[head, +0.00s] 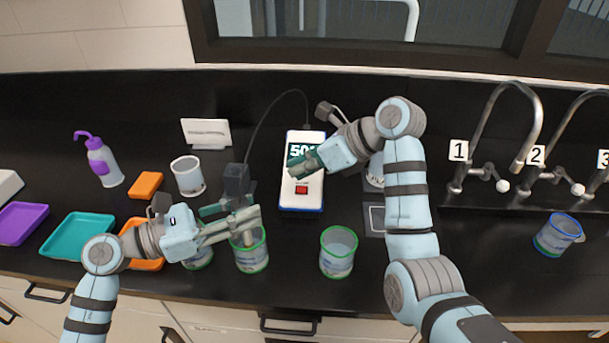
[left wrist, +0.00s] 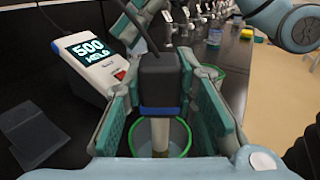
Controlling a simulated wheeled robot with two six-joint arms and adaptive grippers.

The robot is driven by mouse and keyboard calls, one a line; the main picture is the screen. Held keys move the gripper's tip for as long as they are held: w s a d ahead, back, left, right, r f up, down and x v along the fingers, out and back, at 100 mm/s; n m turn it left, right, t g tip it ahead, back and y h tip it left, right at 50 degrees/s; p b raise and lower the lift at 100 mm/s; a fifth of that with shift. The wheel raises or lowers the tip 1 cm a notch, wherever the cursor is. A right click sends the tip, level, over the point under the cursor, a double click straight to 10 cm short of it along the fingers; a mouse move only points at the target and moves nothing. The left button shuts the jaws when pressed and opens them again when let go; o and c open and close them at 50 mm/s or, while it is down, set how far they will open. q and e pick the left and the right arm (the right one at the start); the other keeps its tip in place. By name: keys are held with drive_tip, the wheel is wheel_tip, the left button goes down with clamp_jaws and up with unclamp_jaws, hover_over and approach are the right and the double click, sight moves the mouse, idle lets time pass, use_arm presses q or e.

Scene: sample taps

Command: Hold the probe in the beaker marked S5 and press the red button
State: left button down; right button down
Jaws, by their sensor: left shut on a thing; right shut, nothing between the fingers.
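The probe has a black head (head: 237,180) with a cable and a pale shaft. My left gripper (head: 246,216) is shut on the probe, upright over a green-rimmed beaker (head: 252,258). In the left wrist view the probe (left wrist: 160,80) has its shaft inside the green rim (left wrist: 178,148). Whether the tip touches the bottom is hidden. The beaker's mark is too small to read. The white meter (head: 303,140) carries the red button (head: 302,190). Its screen (left wrist: 90,50) reads 500 with HELD below. My right gripper (head: 302,164) is shut and empty, above the meter's screen, apart from the button.
Another green-rimmed beaker (head: 339,254) stands right of the probe's beaker, and one (head: 198,259) is partly hidden at left. A white cup (head: 188,177), purple-capped bottle (head: 104,163) and trays (head: 78,236) are left. Numbered taps (head: 528,150) and a blue-rimmed beaker (head: 558,234) are right.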

use_arm(q)
wheel_tip(320, 180, up, 12)
drive_tip(key=p, duration=0.9)
drive_tip(key=shift+f, duration=0.25)
